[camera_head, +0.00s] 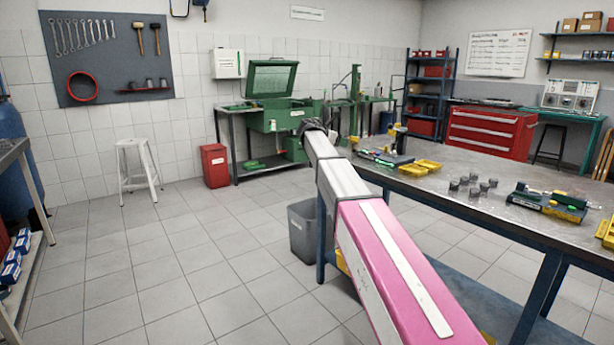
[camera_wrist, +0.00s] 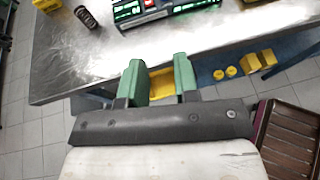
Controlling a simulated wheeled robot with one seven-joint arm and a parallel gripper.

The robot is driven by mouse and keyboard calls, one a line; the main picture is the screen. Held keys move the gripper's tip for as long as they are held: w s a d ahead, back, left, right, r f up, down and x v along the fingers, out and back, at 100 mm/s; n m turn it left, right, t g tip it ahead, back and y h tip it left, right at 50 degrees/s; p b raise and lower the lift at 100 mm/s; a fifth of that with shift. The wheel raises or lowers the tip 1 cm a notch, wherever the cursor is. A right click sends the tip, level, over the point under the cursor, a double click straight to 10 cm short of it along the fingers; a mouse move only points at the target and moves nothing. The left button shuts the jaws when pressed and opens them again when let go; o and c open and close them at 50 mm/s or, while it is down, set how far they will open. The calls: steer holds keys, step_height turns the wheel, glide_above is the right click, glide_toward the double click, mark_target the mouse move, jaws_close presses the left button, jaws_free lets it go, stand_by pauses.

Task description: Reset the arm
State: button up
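My arm (camera_head: 380,240), pink and white, reaches forward from the lower right of the head view, along the left side of the metal workbench (camera_head: 425,199). Its dark far end is near the bench's far left corner, and I cannot make out the fingers there. In the wrist view my gripper (camera_wrist: 161,76) shows two green fingers apart, with a clear gap between them. Nothing is held. The fingers are seen against the edge of a metal bench top (camera_wrist: 75,62), and yellow parts show below and behind them.
In the wrist view a dark spring (camera_wrist: 86,17) and a green-lit device (camera_wrist: 150,12) are on the bench top. The head view shows yellow trays (camera_head: 414,170), several dark cylinders (camera_head: 474,190), a grey bin (camera_head: 303,235) and a white stool (camera_head: 137,165). The left floor is mostly clear.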

steer(key=s+d+f+m+g+y, duration=0.25)
steer(key=s+f+m, duration=0.25)
steer(key=s+f, duration=0.8)
steer(key=s+d+f+m+g+y, duration=0.1)
steer(key=s+d+f+m+y, duration=0.45)
steer(key=f, duration=1.15)
steer(key=s+a+f+m+g+y, duration=0.1)
steer(key=s+f+m, duration=0.5)
steer(key=s, duration=0.6)
steer(key=s+a+f+m+g+y, duration=0.1)
steer(key=s+a+f+m+y, duration=0.2)
steer(key=s+f+m, duration=0.4)
steer(key=s, duration=0.6)
steer(key=shift+s+f+g, duration=0.3)
steer(key=shift+f+g, duration=0.05)
steer(key=shift+f, duration=0.05)
